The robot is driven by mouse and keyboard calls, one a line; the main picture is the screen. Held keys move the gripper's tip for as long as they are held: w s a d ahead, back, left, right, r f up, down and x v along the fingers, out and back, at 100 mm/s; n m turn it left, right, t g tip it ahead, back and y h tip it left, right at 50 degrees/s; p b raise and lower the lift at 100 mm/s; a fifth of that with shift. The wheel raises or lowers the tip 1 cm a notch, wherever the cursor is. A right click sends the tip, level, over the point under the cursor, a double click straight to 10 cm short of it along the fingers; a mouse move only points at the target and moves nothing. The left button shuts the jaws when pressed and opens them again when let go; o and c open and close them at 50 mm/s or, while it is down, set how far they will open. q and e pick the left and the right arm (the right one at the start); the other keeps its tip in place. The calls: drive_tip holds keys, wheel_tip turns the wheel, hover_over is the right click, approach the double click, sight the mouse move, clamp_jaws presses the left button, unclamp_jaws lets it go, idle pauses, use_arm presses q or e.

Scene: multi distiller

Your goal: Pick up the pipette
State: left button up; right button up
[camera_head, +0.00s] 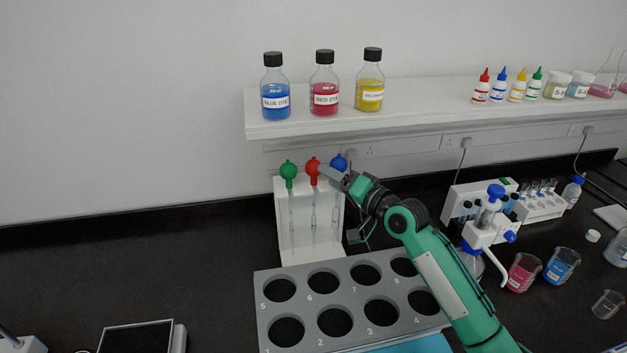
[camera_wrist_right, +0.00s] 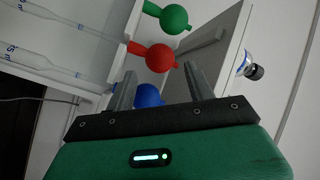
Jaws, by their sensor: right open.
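Three pipettes hang in a white rack (camera_head: 284,235) on the bench. They have a green bulb (camera_head: 289,170), a red bulb (camera_head: 313,166) and a blue bulb (camera_head: 339,161). My right gripper (camera_head: 335,174) is open at the top of the rack, in front of the red and blue bulbs and partly covering the blue pipette. In the right wrist view, the open fingers (camera_wrist_right: 160,78) point towards the red bulb (camera_wrist_right: 160,57). The blue bulb (camera_wrist_right: 148,96) shows between the fingers, nearer their base. The green bulb (camera_wrist_right: 174,18) lies beyond. Contact cannot be told.
A grey block with numbered holes (camera_head: 303,304) stands in front of the rack. A shelf (camera_head: 420,103) with dye bottles runs behind and above. Beakers (camera_head: 523,271) and a blue-capped dispenser bottle (camera_head: 489,232) stand to the right. The bench left of the rack is mostly clear.

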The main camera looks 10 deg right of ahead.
drive_tip(key=p+x, duration=0.2)
drive_tip(key=x, duration=0.2)
drive_tip(key=shift+w, duration=0.2)
drive_tip(key=shift+w+a+f, duration=0.1)
drive_tip(key=shift+w+a, duration=0.15)
drive_tip(key=shift+w, duration=0.05)
